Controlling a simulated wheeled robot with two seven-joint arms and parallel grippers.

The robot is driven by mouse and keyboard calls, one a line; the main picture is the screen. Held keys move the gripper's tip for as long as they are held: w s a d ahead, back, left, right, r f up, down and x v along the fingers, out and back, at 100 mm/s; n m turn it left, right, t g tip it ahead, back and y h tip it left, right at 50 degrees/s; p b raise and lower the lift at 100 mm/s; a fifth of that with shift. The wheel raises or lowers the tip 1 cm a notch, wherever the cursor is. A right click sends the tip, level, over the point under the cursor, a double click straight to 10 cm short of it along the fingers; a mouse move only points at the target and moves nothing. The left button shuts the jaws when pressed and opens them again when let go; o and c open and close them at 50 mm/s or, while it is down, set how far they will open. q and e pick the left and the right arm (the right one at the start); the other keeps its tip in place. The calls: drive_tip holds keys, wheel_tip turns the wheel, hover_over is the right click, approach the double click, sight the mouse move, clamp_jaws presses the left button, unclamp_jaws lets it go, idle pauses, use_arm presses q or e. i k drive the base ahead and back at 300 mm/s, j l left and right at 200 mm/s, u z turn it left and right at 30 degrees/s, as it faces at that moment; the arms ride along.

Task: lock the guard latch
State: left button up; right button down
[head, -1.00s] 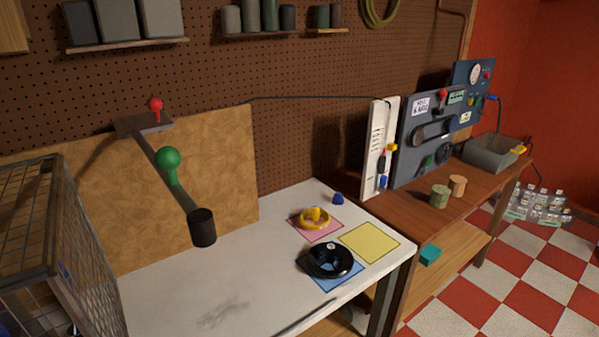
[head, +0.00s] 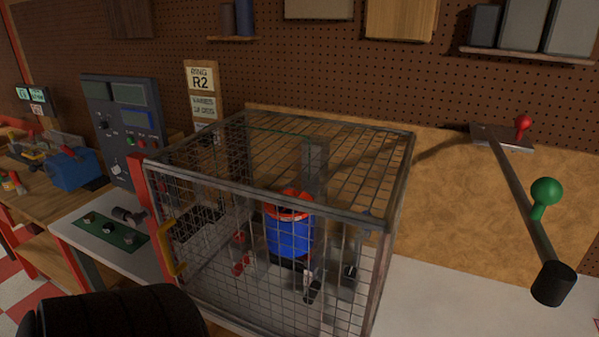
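The guard is a wire mesh cage (head: 390,215) with a grey frame, standing on the bench in the middle of the head view. A yellow handle (head: 172,248) is on its front left side, beside a red upright post (head: 152,215). I cannot make out a separate latch or whether the guard is locked. Inside the cage stands a blue cylinder with a red top (head: 290,238), partly hidden by mesh. Small red parts (head: 239,262) are near its left side. Neither of my grippers shows. A black rounded part of my own arm fills the bottom left corner.
A bar with a green ball (head: 546,191) and black end (head: 552,284) juts out at right. White bench (head: 440,300) is bare right of the cage.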

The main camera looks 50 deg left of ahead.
sight(135, 220)
drive_tip(key=u, duration=2.7)
